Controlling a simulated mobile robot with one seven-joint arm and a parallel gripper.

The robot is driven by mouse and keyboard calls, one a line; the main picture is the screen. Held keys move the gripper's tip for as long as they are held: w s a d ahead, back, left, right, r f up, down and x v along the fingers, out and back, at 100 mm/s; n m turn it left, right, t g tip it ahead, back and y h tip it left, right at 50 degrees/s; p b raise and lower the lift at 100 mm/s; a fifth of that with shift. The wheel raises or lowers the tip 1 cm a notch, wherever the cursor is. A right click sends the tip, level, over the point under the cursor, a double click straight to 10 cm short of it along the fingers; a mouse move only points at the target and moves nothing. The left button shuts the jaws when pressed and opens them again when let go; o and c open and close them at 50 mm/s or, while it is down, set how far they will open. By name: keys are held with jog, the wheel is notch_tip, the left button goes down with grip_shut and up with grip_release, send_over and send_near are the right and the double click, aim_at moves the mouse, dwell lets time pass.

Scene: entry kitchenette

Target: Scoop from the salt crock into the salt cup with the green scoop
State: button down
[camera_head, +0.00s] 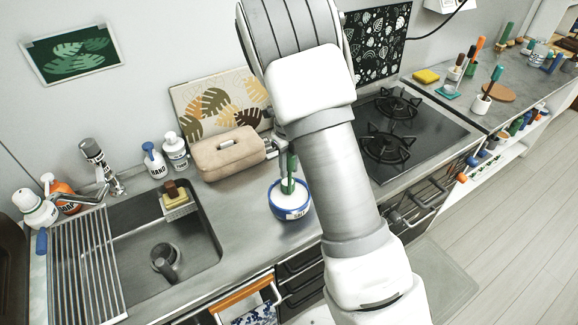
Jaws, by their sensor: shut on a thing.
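A round blue and white crock (290,211) stands on the counter right of the sink, with a small unreadable label on its front. The green scoop (291,166) is upright, its lower end down at the crock's open top. How deep it sits in the contents is too small to tell. My gripper (287,150) is shut on the upper part of the scoop's handle, above the crock and partly hidden by my arm. I cannot pick out the salt cup for certain.
A beige bag-like object (226,153) lies just left of my gripper. The sink (205,246) holds a dark cup (165,262). A stove (420,125) is at the right, behind my arm. Bare counter (240,222) lies between sink and crock.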

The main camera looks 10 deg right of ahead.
jog(key=shift+r+p, duration=1.95)
jog(key=shift+r, duration=0.5)
jog(key=shift+f, duration=0.15)
